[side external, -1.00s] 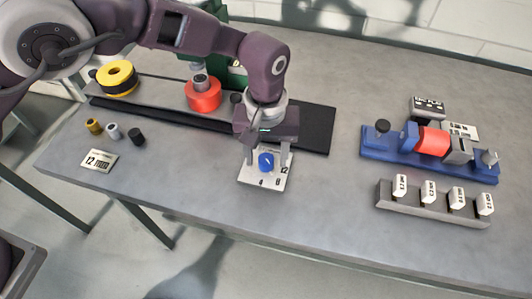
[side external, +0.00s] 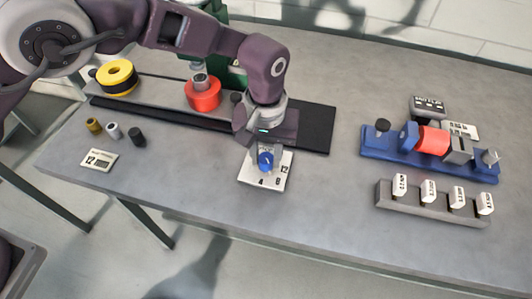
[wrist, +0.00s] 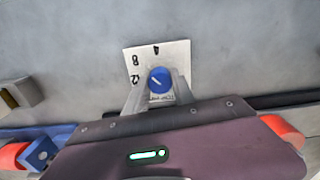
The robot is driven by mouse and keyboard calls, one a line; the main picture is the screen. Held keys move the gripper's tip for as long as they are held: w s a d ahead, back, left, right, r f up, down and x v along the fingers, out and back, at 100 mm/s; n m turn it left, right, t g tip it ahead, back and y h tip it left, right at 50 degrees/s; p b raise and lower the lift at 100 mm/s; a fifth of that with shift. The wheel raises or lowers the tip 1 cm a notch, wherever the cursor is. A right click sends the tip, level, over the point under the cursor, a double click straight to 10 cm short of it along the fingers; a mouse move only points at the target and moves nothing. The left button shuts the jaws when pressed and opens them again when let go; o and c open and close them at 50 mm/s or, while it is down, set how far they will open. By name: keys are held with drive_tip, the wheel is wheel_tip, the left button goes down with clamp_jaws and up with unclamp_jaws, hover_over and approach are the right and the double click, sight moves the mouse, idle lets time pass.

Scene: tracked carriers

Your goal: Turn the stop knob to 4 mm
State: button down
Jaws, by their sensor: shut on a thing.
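The stop knob (side external: 265,160) is blue with a white pointer line and sits on a white dial plate (side external: 248,174) marked 4, 8 and 12. In the wrist view the knob (wrist: 159,80) stands between the two fingers of my gripper (wrist: 160,89), which is shut on it. The white line slants toward the upper left there, roughly to the 8 side; its exact reading is hard to tell. In the side view my gripper (side external: 266,154) is above the plate and hides its back part. A card reading 12 mm (side external: 99,160) lies at the left.
A dark rail (side external: 318,130) runs behind the plate, with a red roller (side external: 204,97) and a yellow roller (side external: 117,78). Small cylinders (side external: 114,131) stand at the left. A blue fixture (side external: 378,152) and a grey rack of white tags (side external: 440,206) stand at the right. The bench front is clear.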

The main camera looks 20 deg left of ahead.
sight(265, 158)
drive_tip(key=m, duration=0.4)
drive_tip(key=shift+m, duration=1.8)
drive_tip(key=c, duration=1.1)
unclamp_jaws()
drive_tip(key=shift+o, duration=0.2)
drive_tip(key=shift+r, duration=0.1)
wheel_tip(265, 158, up, 7)
